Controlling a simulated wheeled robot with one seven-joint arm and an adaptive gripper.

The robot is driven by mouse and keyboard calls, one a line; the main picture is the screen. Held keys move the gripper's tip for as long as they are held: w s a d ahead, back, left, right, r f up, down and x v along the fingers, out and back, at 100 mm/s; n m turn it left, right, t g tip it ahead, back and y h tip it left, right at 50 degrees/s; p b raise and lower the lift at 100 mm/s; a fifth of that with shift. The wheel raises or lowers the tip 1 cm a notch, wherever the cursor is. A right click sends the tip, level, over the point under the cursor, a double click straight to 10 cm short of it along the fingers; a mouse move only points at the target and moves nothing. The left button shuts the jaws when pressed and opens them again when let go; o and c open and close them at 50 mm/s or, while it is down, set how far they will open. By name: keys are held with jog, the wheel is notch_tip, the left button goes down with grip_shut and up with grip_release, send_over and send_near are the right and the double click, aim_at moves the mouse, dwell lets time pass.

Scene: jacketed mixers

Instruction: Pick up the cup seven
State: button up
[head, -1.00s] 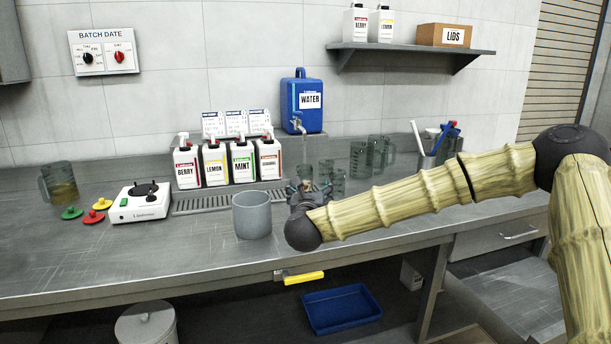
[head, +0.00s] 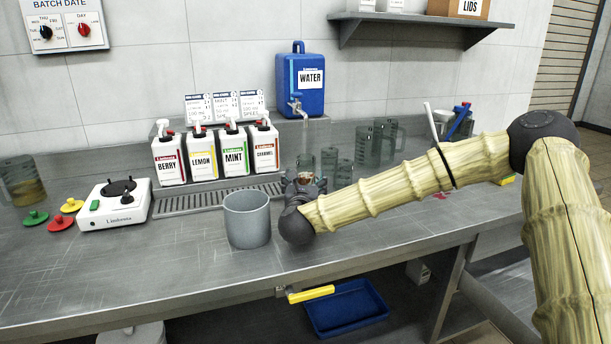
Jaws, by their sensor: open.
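Several clear grey cups stand on the steel counter near the water tap, including one cup (head: 328,158) and a shorter cup (head: 344,173). Another cup (head: 305,163) is just beyond my gripper. I see no readable number on any, so I cannot tell which is cup seven. My gripper (head: 306,178) is open, low over the counter and pointing away from me toward that cup. My dark wrist hides part of the gripper, and I cannot tell whether the fingers are around the cup or short of it.
A grey pot (head: 247,220) stands close left of my wrist. Clear jugs (head: 363,146) stand right of the cups. The blue water container (head: 300,84) and pump bottles (head: 202,155) are behind.

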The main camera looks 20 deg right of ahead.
aim_at(306, 164)
jog(key=shift+f, duration=0.4)
jog(key=shift+x, duration=3.65)
jog(key=c, duration=1.2)
jog(key=shift+c, duration=0.2)
jog(key=shift+r, duration=0.45)
notch_tip(306, 164, up, 3)
jog(key=shift+s+f, duration=0.1)
jog(key=s+d, duration=0.2)
jog(key=s, duration=0.5)
jog(key=s+d+r, duration=0.1)
jog(key=s+d, duration=0.2)
jog(key=s, duration=0.5)
jog(key=shift+r+p, duration=0.15)
jog(key=shift+p, duration=0.15)
